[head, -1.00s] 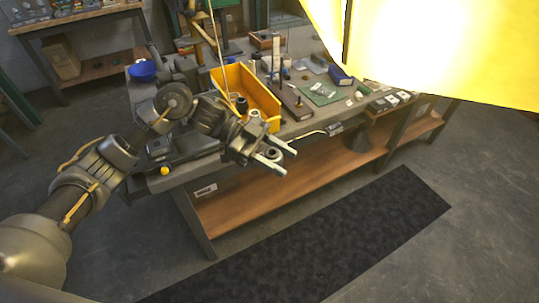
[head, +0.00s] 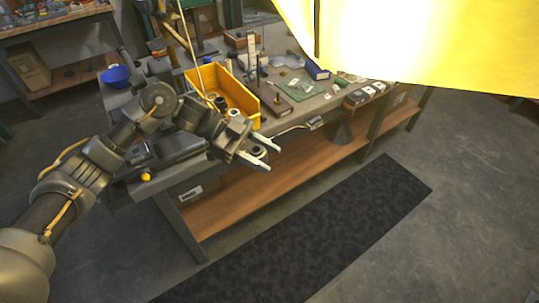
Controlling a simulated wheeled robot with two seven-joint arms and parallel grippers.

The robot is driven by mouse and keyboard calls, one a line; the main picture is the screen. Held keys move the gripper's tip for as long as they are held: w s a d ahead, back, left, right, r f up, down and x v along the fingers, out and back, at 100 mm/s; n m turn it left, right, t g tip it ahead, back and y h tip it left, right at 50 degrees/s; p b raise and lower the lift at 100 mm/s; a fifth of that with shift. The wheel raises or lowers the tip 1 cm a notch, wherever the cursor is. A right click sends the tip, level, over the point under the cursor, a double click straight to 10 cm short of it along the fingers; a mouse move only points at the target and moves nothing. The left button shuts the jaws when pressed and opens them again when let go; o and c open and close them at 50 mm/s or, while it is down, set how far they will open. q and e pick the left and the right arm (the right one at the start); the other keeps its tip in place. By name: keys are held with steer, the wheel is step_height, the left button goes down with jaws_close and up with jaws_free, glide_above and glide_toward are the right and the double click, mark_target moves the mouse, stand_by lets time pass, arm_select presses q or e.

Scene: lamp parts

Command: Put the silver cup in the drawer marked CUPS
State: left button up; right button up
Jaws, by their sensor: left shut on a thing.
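My left gripper (head: 268,157) is in front of the workbench's near edge, out over the floor side. Its fingers are shut on a small round grey part (head: 258,151), mostly hidden between them. I cannot tell for sure that this is the silver cup. No other silver cup is clear to me. A pale label (head: 190,193) is on the bench front at the lower left, too small to read, so I cannot tell whether it says CUPS. I see no open drawer. My right gripper is not in view.
A large bright yellow shade (head: 400,50) covers the upper right. A dark mat (head: 310,235) lies on clear floor.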

arm_select(q)
steer(key=s+a+r+n+t, duration=0.5)
steer(key=a+r+n+t, duration=0.2)
steer(key=a+r+t, duration=0.15)
steer(key=w+d+n+t+y, duration=0.2)
steer(key=w+d+n+t, duration=0.2)
steer(key=w+d, duration=0.4)
steer(key=d+t, duration=0.1)
steer(key=d, duration=0.3)
steer(key=shift+w+d+r, duration=0.15)
steer(key=shift+r, duration=0.05)
steer(key=shift+f, duration=0.1)
